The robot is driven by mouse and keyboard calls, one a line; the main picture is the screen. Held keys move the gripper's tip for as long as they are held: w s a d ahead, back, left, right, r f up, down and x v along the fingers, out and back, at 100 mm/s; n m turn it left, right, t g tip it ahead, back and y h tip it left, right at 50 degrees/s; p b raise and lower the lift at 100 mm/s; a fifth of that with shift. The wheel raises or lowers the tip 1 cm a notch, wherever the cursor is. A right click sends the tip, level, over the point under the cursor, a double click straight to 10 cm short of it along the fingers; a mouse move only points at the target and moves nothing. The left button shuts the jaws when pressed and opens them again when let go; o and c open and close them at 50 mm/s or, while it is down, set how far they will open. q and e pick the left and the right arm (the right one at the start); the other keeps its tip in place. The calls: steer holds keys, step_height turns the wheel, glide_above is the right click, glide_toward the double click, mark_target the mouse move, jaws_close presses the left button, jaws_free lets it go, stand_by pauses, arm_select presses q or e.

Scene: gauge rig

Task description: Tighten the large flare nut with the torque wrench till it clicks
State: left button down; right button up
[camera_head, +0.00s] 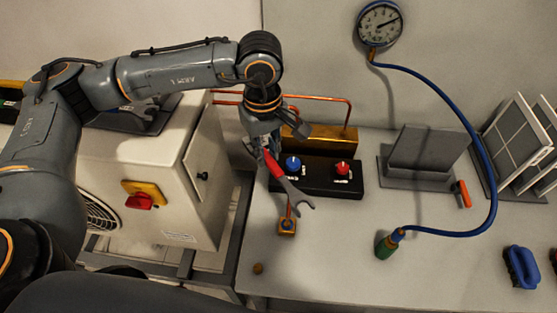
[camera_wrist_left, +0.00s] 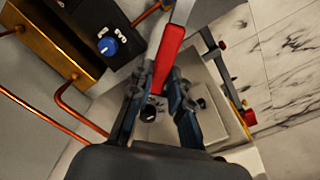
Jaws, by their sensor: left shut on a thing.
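My left gripper (camera_head: 264,152) is shut on the red handle of a wrench (camera_head: 297,197). The wrench's grey open-ended head points down and right, in front of the black block with the blue and red knobs. In the left wrist view the fingers (camera_wrist_left: 158,82) close on the red handle (camera_wrist_left: 168,50), and the shaft runs out at the top edge. A small brass fitting (camera_head: 287,228) with a thin copper tube stands just below the wrench head in the head view. I cannot tell whether they touch, or which piece is the large flare nut. My right gripper is not in view.
The black block (camera_head: 318,181) and brass block (camera_head: 330,141) with copper pipes sit behind the wrench. A white unit (camera_head: 145,165) stands left. A gauge (camera_head: 380,24) with blue hose (camera_head: 465,120) and a grey stand (camera_head: 425,155) are right. The bench front is mostly clear.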

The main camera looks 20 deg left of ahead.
arm_select(q)
steer(key=n, duration=0.1)
steer(key=w+f+n, duration=0.1)
steer(key=n, duration=0.1)
steer(key=shift+d, duration=0.2)
step_height(320, 180, down, 8)
steer(key=w+n+p, duration=0.2)
steer(key=n, duration=2.1)
steer(key=shift+d+r, duration=0.2)
steer(key=shift+d, duration=0.15)
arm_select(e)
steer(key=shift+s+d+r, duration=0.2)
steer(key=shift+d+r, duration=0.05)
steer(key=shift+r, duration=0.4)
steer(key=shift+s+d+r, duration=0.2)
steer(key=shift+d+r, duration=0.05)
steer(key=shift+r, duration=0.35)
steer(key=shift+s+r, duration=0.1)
